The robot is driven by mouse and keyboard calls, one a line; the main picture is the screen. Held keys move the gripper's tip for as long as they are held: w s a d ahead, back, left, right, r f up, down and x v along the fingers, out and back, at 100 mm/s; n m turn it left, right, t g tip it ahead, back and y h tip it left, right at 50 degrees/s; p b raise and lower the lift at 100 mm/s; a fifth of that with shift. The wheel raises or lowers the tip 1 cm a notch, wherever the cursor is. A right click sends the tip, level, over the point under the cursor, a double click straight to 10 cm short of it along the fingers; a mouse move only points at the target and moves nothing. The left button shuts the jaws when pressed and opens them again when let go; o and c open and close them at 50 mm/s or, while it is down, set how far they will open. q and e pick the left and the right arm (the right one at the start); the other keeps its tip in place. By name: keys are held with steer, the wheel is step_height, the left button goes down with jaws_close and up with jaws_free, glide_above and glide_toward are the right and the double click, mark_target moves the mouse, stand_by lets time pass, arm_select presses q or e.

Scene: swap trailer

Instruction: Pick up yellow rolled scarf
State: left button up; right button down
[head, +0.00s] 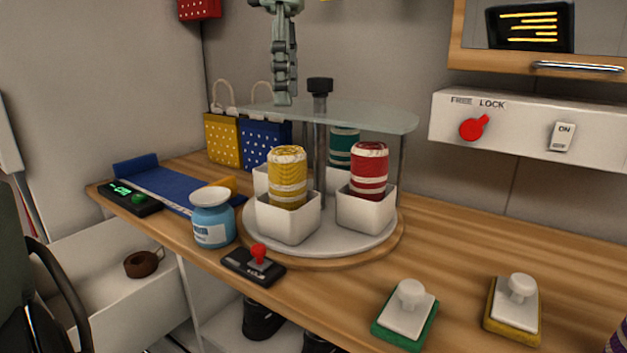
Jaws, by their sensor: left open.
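The yellow rolled scarf (288,178) with pale bands stands upright in a white square cup (288,222) at the front left of a round turntable (345,240). A red rolled scarf (369,170) stands in another white cup (366,212) to its right. A teal roll (344,147) is partly hidden behind them. My left gripper (283,98) points down at the top centre, above and apart from the yellow scarf. It is seen edge-on, open, with nothing visible in it. My right gripper is not in view.
A glass shelf (385,116) on posts spans above the turntable. A blue jar (212,218) and a red-knobbed joystick (257,262) stand at the front left. Green (405,315) and yellow (512,308) stamp-like blocks lie right. Yellow (222,138) and blue (262,142) bags stand behind.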

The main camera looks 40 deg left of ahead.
arm_select(q)
glide_above(286, 151)
step_height(286, 151, down, 5)
steer(key=shift+s+r, duration=0.1)
steer(key=shift+f+b, duration=0.4)
steer(key=shift+f, duration=3)
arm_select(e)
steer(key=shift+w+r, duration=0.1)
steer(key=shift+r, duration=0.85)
arm_select(q)
steer(key=c, duration=1.3)
steer(key=shift+r, duration=0.1)
steer(key=shift+c, duration=0.2)
